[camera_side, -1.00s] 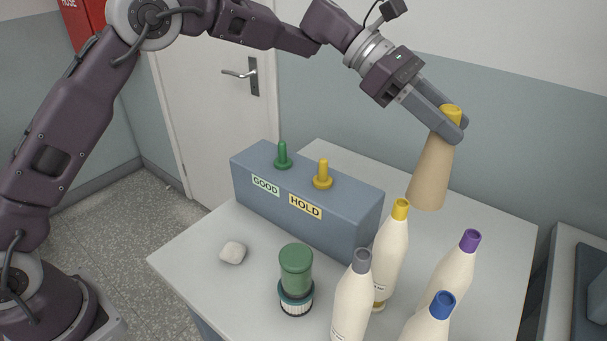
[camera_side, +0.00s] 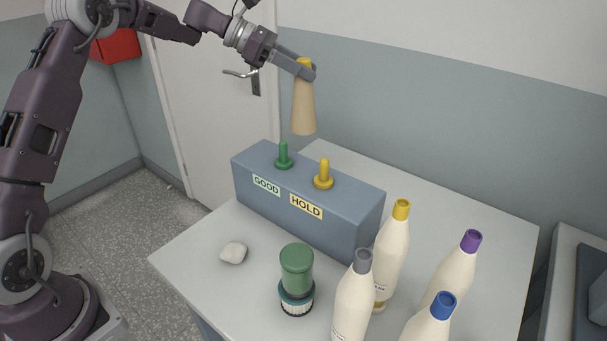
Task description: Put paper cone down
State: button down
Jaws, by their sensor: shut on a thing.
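The paper cone (camera_side: 304,108) is tan with a yellow tip and hangs upright, wide end down. My gripper (camera_side: 306,71) is shut on it near the yellow tip. The cone is in the air, above and behind the blue-grey block (camera_side: 265,221) in the picture, clear of it. The block carries a green peg (camera_side: 283,156) over a GOOD label (camera_side: 266,185) and a yellow peg (camera_side: 323,175) over a HOLD label (camera_side: 306,206). Both pegs are bare. The cone's lower rim appears a little above and right of the green peg's top.
A green-lidded jar (camera_side: 297,278) and a whitish lump (camera_side: 233,252) sit in front of the block. The table's back right is clear.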

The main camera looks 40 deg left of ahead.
aim_at(303, 124)
notch_tip(303, 124, down, 13)
jog(key=shift+f, duration=0.25)
jog(key=c, duration=1)
grip_release()
